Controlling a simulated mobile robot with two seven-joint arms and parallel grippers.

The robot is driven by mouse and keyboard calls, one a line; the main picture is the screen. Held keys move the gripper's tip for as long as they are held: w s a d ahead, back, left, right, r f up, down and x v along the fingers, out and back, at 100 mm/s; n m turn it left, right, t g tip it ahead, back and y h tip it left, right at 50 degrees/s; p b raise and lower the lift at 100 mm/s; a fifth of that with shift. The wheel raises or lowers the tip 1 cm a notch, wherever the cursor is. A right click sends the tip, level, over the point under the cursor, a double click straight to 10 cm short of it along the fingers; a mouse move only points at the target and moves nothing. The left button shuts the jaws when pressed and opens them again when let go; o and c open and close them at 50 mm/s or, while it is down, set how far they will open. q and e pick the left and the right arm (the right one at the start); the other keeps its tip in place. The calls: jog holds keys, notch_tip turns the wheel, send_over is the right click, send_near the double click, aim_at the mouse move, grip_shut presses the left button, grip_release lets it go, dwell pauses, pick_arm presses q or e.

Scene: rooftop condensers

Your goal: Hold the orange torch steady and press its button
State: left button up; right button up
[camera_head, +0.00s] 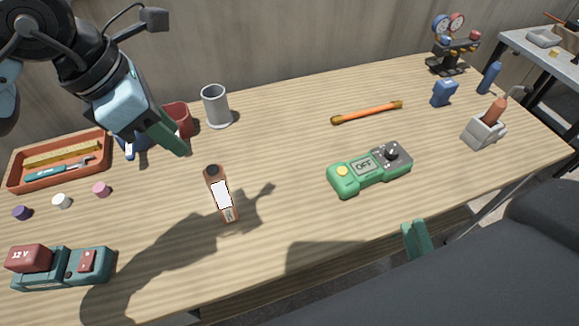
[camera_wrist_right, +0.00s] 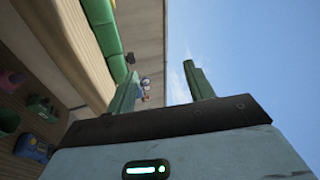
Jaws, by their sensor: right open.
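One is a slim orange rod (camera_head: 366,112) with yellowish ends, lying at the back middle of the table. The other is an orange-brown cylinder (camera_head: 230,213) with a dark end and a white label, nearer the front. No button is clear on either. My left gripper (camera_head: 168,135) hangs above and left of the cylinder, apart from it; its finger gap is hidden. My right gripper (camera_wrist_right: 160,80) is open and empty. One of its green fingers shows at the table's front edge in the head view (camera_head: 418,240).
A green device (camera_head: 345,184) reading OFF lies right of the cylinder. A grey mug (camera_head: 215,106), a red cup (camera_head: 180,118) and an orange tool tray (camera_head: 56,181) stand at the back left. A 12 V battery unit (camera_head: 60,268) sits front left. The front middle is clear.

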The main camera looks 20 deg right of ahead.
jog(key=d+r+m+t+h, duration=0.1)
jog(key=d+r+m+h, duration=0.3)
jog(key=m+h, duration=0.15)
notch_tip(320, 180, up, 9)
jog(key=m+g+y, duration=1.3)
jog(key=g+y, duration=0.2)
jog(key=y, duration=1.8)
send_over(218, 185)
jog(key=s+d, duration=0.5)
jog(key=d, duration=0.5)
jog(key=w+a+n+g+h, duration=0.4)
jog(key=w+a+n, duration=0.2)
jog(key=n, duration=0.9)
notch_tip(218, 185, down, 7)
jog(key=d+n+g+h, duration=0.2)
jog(key=n+g, duration=0.2)
jog(key=shift+w+r+g, duration=0.2)
jog(key=shift+w+g, duration=0.1)
jog(key=shift+w, duration=0.1)
jog(key=shift+a, duration=0.15)
